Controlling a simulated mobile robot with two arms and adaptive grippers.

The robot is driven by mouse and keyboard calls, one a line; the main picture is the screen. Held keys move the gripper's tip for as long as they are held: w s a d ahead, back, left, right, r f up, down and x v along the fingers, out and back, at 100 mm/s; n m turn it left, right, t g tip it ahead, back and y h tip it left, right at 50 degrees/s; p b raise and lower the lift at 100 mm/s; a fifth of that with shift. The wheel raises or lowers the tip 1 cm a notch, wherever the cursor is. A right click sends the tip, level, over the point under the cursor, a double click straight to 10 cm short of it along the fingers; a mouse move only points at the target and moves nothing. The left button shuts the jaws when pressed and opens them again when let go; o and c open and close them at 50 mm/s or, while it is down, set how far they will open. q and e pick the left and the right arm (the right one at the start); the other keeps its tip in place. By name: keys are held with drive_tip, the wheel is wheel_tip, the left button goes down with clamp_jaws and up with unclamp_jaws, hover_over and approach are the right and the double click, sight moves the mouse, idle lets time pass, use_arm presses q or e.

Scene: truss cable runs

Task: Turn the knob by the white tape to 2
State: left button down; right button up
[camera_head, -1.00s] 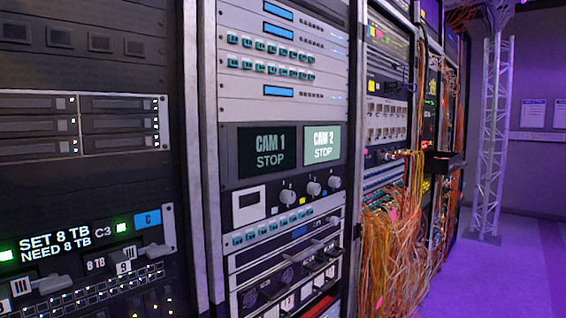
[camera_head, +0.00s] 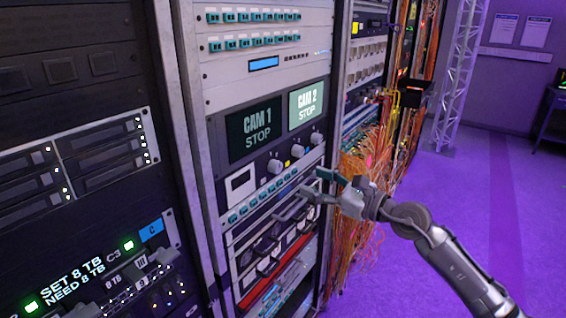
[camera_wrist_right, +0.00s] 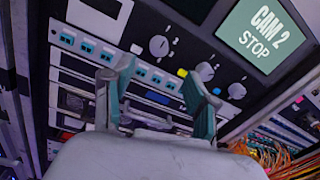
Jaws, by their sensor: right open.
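Three round knobs sit in a row on the panel under the CAM 1 and CAM 2 screens. The left knob (camera_head: 275,165) has a small white patch, which looks like the white tape (camera_wrist_right: 136,48), beside it in the wrist view. That knob (camera_wrist_right: 159,46) has a "2" printed at its upper right; its pointer setting is too small to read surely. My right gripper (camera_head: 314,186) is open and empty, in front of the rack at the lower right of the knobs. In the wrist view its fingers (camera_wrist_right: 158,76) stand apart below the left knob, not touching it. My left gripper is not in view.
The middle knob (camera_wrist_right: 205,72) has yellow tape (camera_wrist_right: 182,73), the right knob (camera_wrist_right: 237,90) blue tape (camera_wrist_right: 216,91). The CAM 2 screen (camera_head: 307,104) reads STOP. Handles of lower rack units lie near my gripper. Orange cables (camera_head: 362,165) hang to the right. The purple floor is clear.

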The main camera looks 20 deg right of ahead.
sight(279, 169)
drive_tip(key=p+x, duration=0.2)
drive_tip(key=x, duration=0.7)
drive_tip(key=shift+w+a, duration=0.15)
clamp_jaws()
drive_tip(key=shift+r+m+p, duration=0.1)
drive_tip(key=shift+m+p, duration=0.5)
drive_tip(key=shift+p, duration=0.2)
drive_tip(key=m+p, duration=0.4)
drive_tip(key=shift+r+p, duration=0.15)
drive_tip(key=shift+p, duration=0.2)
drive_tip(key=m+p, duration=0.3)
drive_tip(key=shift+g, duration=0.3)
drive_tip(key=shift+m+p, duration=0.4)
drive_tip(key=shift+m, duration=0.3)
drive_tip(key=shift+f, duration=0.25)
